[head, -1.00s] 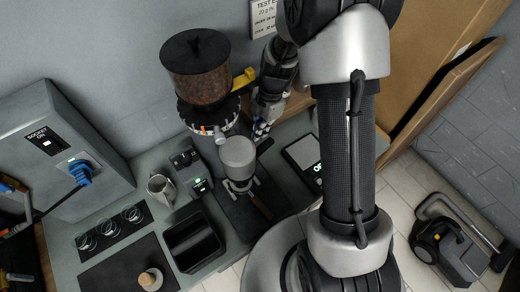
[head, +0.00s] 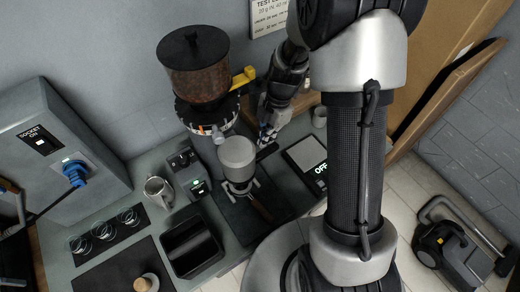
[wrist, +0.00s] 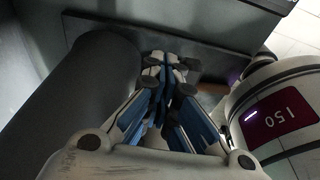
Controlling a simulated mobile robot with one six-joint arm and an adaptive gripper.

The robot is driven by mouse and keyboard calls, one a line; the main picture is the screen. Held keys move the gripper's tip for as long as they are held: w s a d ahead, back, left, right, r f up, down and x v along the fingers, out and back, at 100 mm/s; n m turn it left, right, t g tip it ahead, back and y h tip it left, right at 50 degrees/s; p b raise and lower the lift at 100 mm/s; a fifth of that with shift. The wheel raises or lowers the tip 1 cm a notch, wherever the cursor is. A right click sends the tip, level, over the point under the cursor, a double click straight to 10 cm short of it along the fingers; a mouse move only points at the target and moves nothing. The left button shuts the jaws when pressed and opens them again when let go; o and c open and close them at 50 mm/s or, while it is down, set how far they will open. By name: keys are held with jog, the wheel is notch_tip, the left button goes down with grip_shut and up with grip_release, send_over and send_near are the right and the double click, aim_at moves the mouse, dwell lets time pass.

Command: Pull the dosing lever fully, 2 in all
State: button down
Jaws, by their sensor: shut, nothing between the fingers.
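The coffee grinder (head: 207,107) stands at the back of the counter with a bean hopper (head: 194,68) on top. A grey doser cup (head: 237,158) is at its front. A short black lever (head: 267,151) sticks out to the right of the doser; it looks like the dosing lever. My gripper (head: 268,137) points down just right of the grinder, its tips close to this lever; I cannot tell whether they touch. In the wrist view my blue-padded fingers (wrist: 168,100) are shut with nothing between them, beside a dark rounded body (wrist: 85,100). The lever is not clear there.
A yellow handle (head: 243,77) sits on the grinder collar near my wrist. A scale (head: 306,160) lies to the right and a small cup (head: 319,116) stands behind it. A metal jug (head: 158,190) and a knock box (head: 190,246) are to the left.

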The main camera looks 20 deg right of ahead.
jog(key=shift+s+d, duration=0.3)
jog(key=shift+s, duration=0.1)
jog(key=shift+s+d+b, duration=0.3)
jog(key=shift+s+b, duration=0.2)
jog(key=shift+s, duration=0.3)
jog(key=shift+s+d+b, duration=0.3)
jog(key=shift+s+b, duration=0.2)
jog(key=shift+s, duration=0.3)
jog(key=shift+s, duration=0.2)
notch_tip(320, 180, up, 8)
jog(key=p, duration=0.4)
jog(key=shift+f, duration=0.25)
